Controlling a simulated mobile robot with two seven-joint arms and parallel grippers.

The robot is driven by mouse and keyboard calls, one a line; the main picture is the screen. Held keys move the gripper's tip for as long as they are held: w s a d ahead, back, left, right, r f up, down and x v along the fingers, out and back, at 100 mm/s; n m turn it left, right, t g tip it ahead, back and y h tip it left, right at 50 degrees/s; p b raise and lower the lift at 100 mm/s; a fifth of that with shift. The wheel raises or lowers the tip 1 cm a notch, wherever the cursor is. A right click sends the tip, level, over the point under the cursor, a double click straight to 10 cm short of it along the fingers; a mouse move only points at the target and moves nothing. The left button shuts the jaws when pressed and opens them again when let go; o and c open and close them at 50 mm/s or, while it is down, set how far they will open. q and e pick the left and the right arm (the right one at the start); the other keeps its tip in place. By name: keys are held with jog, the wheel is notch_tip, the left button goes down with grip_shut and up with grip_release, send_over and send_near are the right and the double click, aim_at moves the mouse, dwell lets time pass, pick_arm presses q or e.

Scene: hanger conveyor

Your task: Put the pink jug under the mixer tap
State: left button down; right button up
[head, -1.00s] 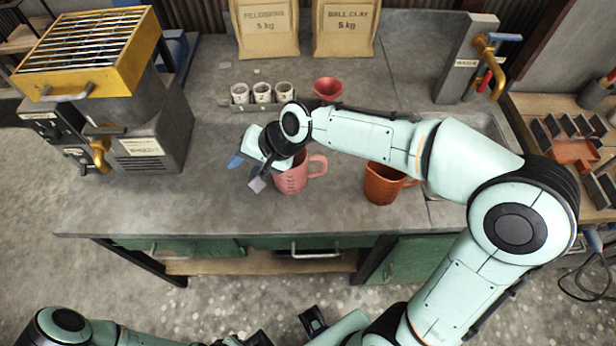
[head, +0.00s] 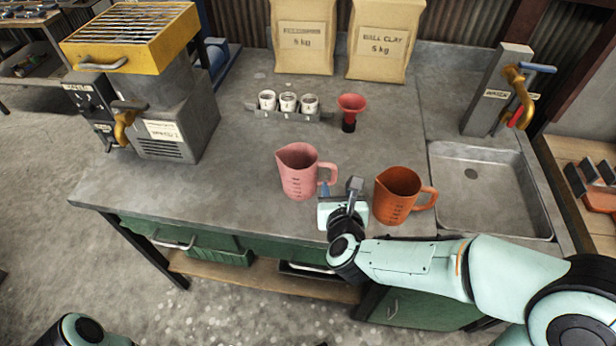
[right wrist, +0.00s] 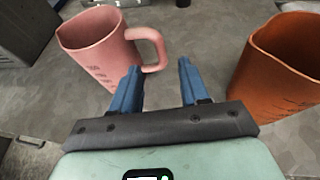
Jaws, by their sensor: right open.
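The pink jug (head: 299,174) stands upright on the grey bench, its handle to the right. It also shows in the right wrist view (right wrist: 98,50). My right gripper (head: 340,187) is open and empty, low at the jug's near right side. In the right wrist view the handle is just ahead of the fingers (right wrist: 160,70); I cannot tell whether the left finger touches it. A brass tap (head: 124,122) is on the grey machine at the left. Another brass tap (head: 515,82), with a blue lever, stands by the sink on a post labelled WATER. My left gripper is out of view.
An orange jug (head: 397,195) stands close to the right of my gripper. A red funnel (head: 351,106) and a rack of white cups (head: 288,104) are behind. The sink (head: 478,188) is at the right. The bench between the pink jug and the machine is clear.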

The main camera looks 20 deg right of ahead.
aim_at(335, 176)
jog(key=p+x, duration=0.1)
jog(key=x, duration=0.9)
jog(key=shift+r, duration=0.1)
grip_shut()
